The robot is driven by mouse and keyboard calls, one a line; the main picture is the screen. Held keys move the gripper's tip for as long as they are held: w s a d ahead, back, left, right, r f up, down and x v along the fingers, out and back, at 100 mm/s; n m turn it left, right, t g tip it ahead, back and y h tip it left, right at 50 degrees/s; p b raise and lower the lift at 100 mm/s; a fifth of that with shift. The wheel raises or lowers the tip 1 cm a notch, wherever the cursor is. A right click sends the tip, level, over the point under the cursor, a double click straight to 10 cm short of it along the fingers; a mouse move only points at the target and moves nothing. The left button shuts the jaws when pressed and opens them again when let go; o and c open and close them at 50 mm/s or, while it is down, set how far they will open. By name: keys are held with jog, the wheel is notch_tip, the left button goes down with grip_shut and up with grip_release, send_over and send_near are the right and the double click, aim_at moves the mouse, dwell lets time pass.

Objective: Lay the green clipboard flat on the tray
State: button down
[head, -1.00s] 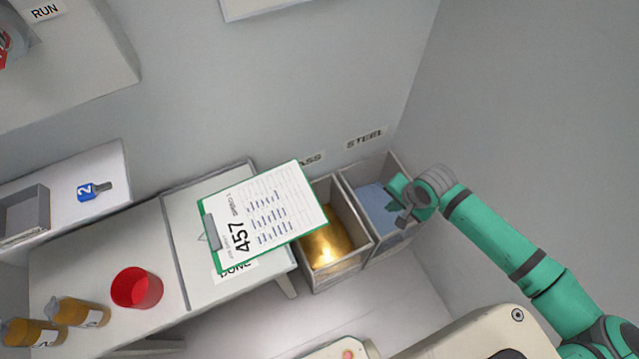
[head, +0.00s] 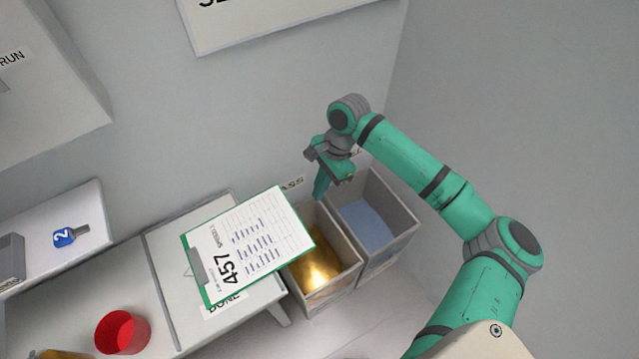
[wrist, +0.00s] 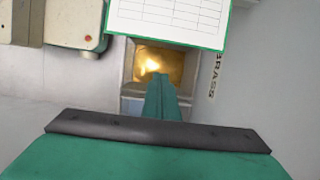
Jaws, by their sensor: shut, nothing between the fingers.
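The green clipboard (head: 250,238) holds a white sheet marked 457 and has a grey clip at its left end. It lies askew over the tray (head: 172,236) labelled DONE, and its right end sticks out past the tray toward the brass bin. I cannot tell whether it is fully flat. Part of the clipboard (wrist: 168,22) shows at the top of the wrist view. My gripper (head: 320,192) is shut and empty, pointing down above the back of the bins, apart from the clipboard. Its closed fingers also show in the wrist view (wrist: 161,92).
The brass bin (head: 345,262) holds gold-coloured material, and the steel bin (head: 398,212) to its right holds blue-grey material. A red cup (head: 122,332) stands on the table at left. A blue tagged item (head: 70,236) lies on the shelf. Walls stand behind and to the right.

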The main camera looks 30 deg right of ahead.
jog(key=a+f, duration=0.5)
jog(key=shift+s+a, duration=0.2)
jog(key=shift+f, duration=0.1)
